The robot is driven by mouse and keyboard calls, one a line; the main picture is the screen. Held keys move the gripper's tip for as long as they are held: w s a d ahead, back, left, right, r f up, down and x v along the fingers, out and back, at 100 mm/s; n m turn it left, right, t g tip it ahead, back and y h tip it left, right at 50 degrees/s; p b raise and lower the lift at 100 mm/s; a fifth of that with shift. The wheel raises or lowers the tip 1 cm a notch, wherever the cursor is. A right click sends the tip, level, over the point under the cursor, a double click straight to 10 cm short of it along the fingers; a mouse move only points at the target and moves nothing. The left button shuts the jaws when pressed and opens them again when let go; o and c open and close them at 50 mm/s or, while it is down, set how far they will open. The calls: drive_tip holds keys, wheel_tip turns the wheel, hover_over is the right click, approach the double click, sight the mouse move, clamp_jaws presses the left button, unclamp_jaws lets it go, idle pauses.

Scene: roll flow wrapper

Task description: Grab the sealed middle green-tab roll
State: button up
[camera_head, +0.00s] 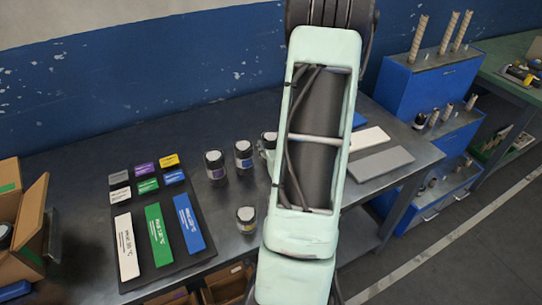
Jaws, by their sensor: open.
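Several short dark cylinders with pale tops, which may be the rolls, stand upright on the dark metal table (90,158). One roll (215,165) stands left, another roll (243,154) is in the middle of the back row, and a third roll (269,138) is partly hidden by my arm. Another roll (246,220) stands nearer the front. No green tab can be made out on any of them, nor whether one is sealed. My arm crosses the middle of the picture from top to bottom. My gripper does not show; my arm may hide it.
A dark mat (185,272) on the left holds a white bar (126,248), a green bar (159,236), a blue bar (189,224) and several small colored blocks. An open cardboard box (30,212) stands far left. Grey plate (382,163) and blue stepped rack (425,88) are right.

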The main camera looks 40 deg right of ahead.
sight(272, 138)
drive_tip(key=shift+w+f+b, duration=0.1)
drive_tip(key=shift+f+b, duration=0.15)
drive_tip(key=shift+b, duration=0.6)
drive_tip(key=shift+x, duration=1.15)
drive_tip(key=shift+p+x, duration=0.35)
drive_tip(key=shift+x, duration=2.45)
drive_tip(key=shift+d+f, duration=0.1)
drive_tip(key=shift+d, duration=0.05)
drive_tip(key=shift+c, duration=0.2)
drive_tip(key=c, duration=1.2)
